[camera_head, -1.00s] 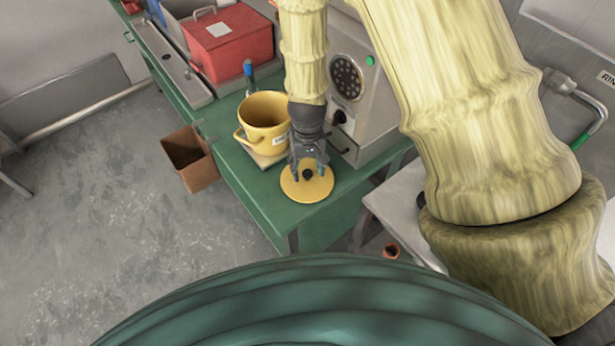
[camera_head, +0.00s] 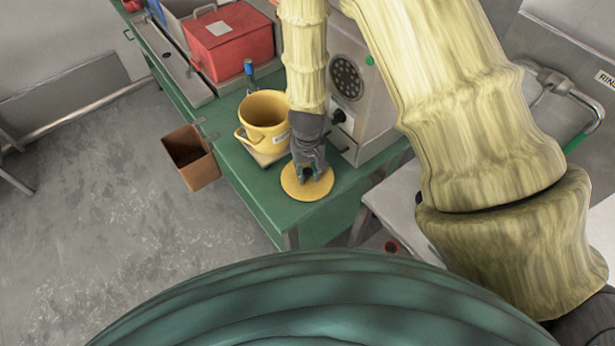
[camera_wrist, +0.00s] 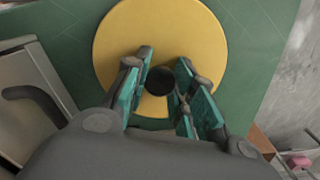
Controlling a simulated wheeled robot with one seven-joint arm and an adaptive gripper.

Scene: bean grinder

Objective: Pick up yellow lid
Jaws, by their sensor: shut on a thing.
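The yellow lid (camera_head: 307,190) is a flat round disc lying on the green bench (camera_head: 290,212) near its front end. In the wrist view the lid (camera_wrist: 160,35) fills the upper middle, with a dark round knob (camera_wrist: 160,80) at its centre. My gripper (camera_head: 307,178) is over the lid's middle, pointing down, and it hides the knob in the head view. In the wrist view my gripper's teal-padded fingers (camera_wrist: 161,90) stand on both sides of the knob, shut on it. The lid looks flat on the bench.
A yellow pot (camera_head: 265,115) with an open top stands just behind and left of the lid. A grey machine (camera_head: 365,110) stands to the right, close to my arm. A brown bin (camera_head: 192,158) hangs at the bench's left edge. A red box (camera_head: 229,42) is farther back.

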